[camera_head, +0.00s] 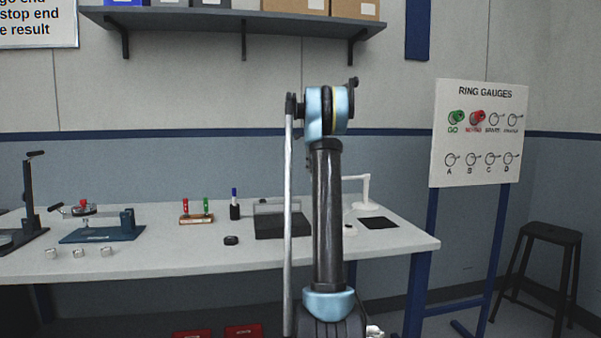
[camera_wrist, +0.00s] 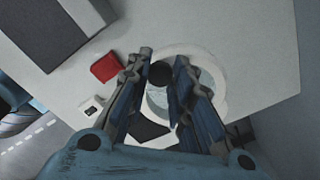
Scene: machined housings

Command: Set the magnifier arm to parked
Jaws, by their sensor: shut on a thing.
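The magnifier arm (camera_head: 365,192) is white and stands at the right end of the bench; my own arm hides part of it in the head view. In the wrist view the magnifier's white ring (camera_wrist: 223,98) with its clear lens lies below my gripper (camera_wrist: 160,72). A round black knob (camera_wrist: 160,75) at the ring's edge sits between the fingertips, and the fingers are closed on it. My gripper is hidden behind my arm in the head view. I cannot tell any parked mark.
A dark square mat (camera_head: 378,222) lies near the bench's right end. A dark block (camera_head: 283,226) stands left of my arm. A red object (camera_wrist: 104,67) and a small white item (camera_wrist: 92,107) lie near the magnifier. A ring gauge board (camera_head: 470,165) stands to the right.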

